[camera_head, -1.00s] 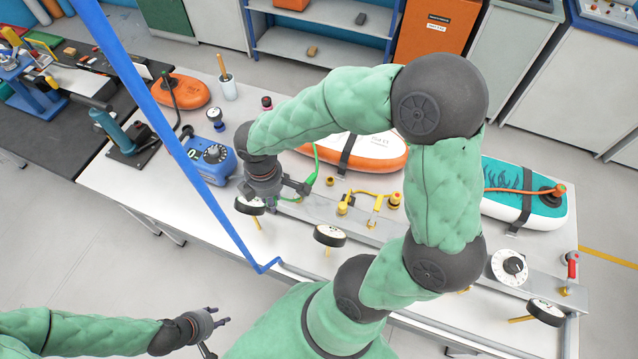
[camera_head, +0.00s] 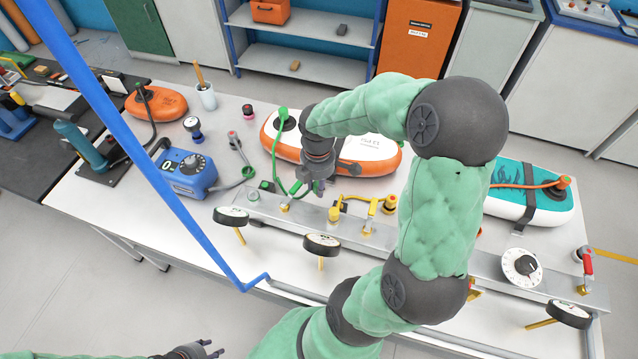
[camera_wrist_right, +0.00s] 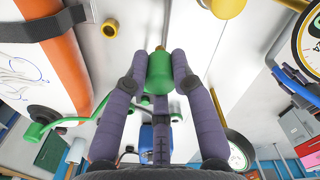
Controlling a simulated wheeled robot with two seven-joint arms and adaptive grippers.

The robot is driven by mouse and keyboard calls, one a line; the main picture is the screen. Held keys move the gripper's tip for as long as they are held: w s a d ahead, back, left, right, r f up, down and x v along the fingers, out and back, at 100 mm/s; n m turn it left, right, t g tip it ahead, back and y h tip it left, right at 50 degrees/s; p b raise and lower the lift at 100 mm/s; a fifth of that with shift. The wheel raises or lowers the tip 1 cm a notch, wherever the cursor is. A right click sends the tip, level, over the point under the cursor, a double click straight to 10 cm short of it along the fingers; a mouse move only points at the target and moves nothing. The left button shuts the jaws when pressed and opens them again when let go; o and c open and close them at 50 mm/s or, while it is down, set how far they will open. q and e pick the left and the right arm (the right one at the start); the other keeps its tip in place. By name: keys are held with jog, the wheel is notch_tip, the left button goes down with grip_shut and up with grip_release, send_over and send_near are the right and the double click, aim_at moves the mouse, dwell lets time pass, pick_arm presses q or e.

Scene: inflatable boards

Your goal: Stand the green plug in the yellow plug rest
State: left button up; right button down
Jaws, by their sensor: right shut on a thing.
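My right gripper (camera_head: 312,190) is shut on the green plug (camera_wrist_right: 160,72). In the right wrist view the plug sits between the fingertips, with a small brass-coloured tip beyond it. In the head view the gripper points down over the back edge of the grey metal strip and mostly hides the plug.
A green lead (camera_head: 276,155) runs from the orange-and-white board (camera_head: 381,158) toward my gripper. Dial gauges (camera_head: 322,244) stand along the strip's front. A blue pump box (camera_head: 195,175) is left. A blue rail crosses the left side.

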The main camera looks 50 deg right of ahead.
jog(key=w+d+f, duration=0.1)
jog(key=d+f, duration=0.1)
jog(key=w+d+f+b, duration=0.1)
jog(key=w+d+f, duration=0.1)
jog(key=w+d+f+b, duration=0.1)
jog(key=w+d+f, duration=0.1)
jog(key=shift+d+f, duration=0.15)
jog(key=shift+f, duration=0.1)
jog(key=shift+w+d+f, duration=0.25)
jog(key=shift+d+f, duration=0.1)
jog(key=shift+f, duration=0.2)
jog(key=shift+w+d+f+b, duration=0.1)
jog(key=shift+f+b, duration=0.5)
jog(key=shift+f, duration=1)
jog(key=shift+f, duration=0.1)
jog(key=c, duration=1.5)
grip_release()
jog(key=shift+f, duration=0.1)
jog(key=o, duration=0.5)
jog(key=shift+c, duration=0.2)
notch_tip(320, 180, up, 12)
jog(key=p, duration=0.3)
jog(key=shift+r, duration=0.2)
